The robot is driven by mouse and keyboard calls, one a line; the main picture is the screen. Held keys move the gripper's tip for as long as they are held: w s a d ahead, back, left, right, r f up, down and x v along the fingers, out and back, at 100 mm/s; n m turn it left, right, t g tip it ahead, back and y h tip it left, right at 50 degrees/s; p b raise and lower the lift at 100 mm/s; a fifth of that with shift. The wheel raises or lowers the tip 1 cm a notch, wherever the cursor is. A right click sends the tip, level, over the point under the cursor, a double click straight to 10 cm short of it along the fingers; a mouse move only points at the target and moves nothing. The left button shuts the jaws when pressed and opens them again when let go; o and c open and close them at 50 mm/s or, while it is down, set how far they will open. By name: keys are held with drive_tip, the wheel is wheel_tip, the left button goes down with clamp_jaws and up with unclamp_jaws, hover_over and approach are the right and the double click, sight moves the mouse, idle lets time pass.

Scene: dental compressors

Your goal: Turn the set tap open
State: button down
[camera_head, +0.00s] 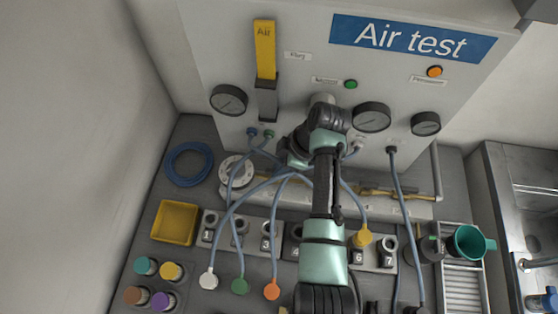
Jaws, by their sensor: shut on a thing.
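My arm (324,185) reaches up the picture from the bottom edge to the upright panel (298,68). Its dark bent wrist section (330,115) is close in front of the panel, between the left and middle gauges. My gripper's fingers are hidden behind the arm, so I cannot see what they touch. I cannot make out the set tap; the part of the panel behind the wrist is covered. A green button or lamp (351,84) shows above the wrist, beside a small label.
Round gauges (371,117) flank the arm. Blue hoses (399,185) loop from the panel over the bench. Numbered sockets (388,253), coloured plugs (239,286), a yellow tray (174,222) and a teal cup (468,243) surround the arm. A sink (535,190) stands at right.

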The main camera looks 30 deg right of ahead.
drive_tip(key=c, duration=0.8)
unclamp_jaws()
drive_tip(key=shift+c, duration=0.2)
drive_tip(key=p+v, duration=0.1)
drive_tip(key=v, duration=1.2)
drive_tip(key=shift+d, duration=0.1)
